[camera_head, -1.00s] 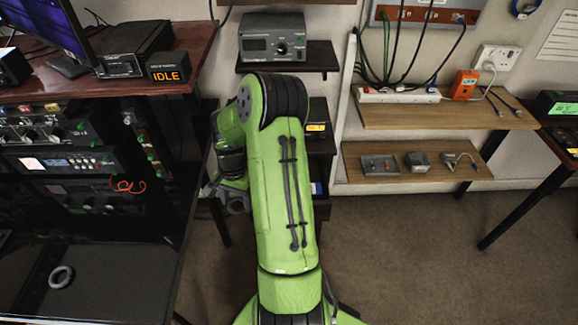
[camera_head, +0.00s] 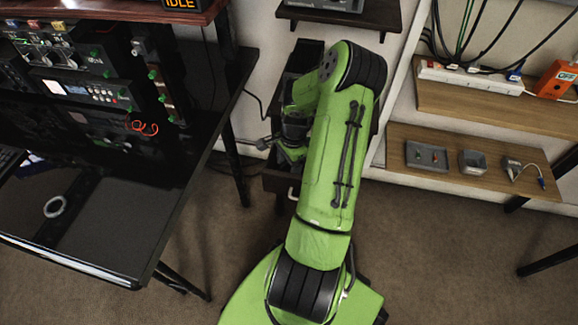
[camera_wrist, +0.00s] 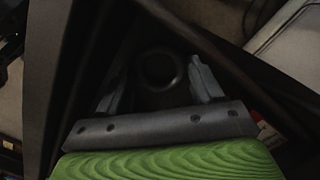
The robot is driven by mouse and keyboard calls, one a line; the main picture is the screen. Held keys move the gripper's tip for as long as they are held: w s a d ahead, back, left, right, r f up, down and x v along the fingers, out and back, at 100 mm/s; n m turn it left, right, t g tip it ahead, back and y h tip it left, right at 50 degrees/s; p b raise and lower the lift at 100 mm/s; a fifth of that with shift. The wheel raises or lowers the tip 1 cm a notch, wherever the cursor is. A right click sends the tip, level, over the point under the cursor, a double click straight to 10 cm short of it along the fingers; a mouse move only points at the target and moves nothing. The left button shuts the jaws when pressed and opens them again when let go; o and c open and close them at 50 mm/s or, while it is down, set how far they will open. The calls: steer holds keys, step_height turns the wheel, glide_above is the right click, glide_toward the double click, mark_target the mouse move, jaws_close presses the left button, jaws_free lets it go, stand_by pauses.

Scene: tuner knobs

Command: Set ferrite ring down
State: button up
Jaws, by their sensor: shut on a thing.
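A dark round ring (camera_wrist: 160,66), which looks like the ferrite ring, sits between the two grey fingers of my gripper (camera_wrist: 158,82) in the wrist view. The gripper is shut on it. Around and beneath it are dark surfaces with straight slanting edges, too dim to tell whether the ring touches them. In the head view my arm's forearm hides most of the wrist, and the ring in the fingers cannot be seen there. The wrist is beside a dark drawer unit (camera_head: 281,184), behind my upper arm.
A black desk (camera_head: 120,215) with a pale ring (camera_head: 54,206) on it stands left, below rack equipment (camera_head: 90,92). A wooden shelf (camera_head: 459,183) at right holds a grey box (camera_head: 427,156), a small grey cup (camera_head: 473,163) and a connector (camera_head: 512,168).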

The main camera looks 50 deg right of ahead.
steer(key=shift+r, duration=0.15)
steer(key=o, duration=0.8)
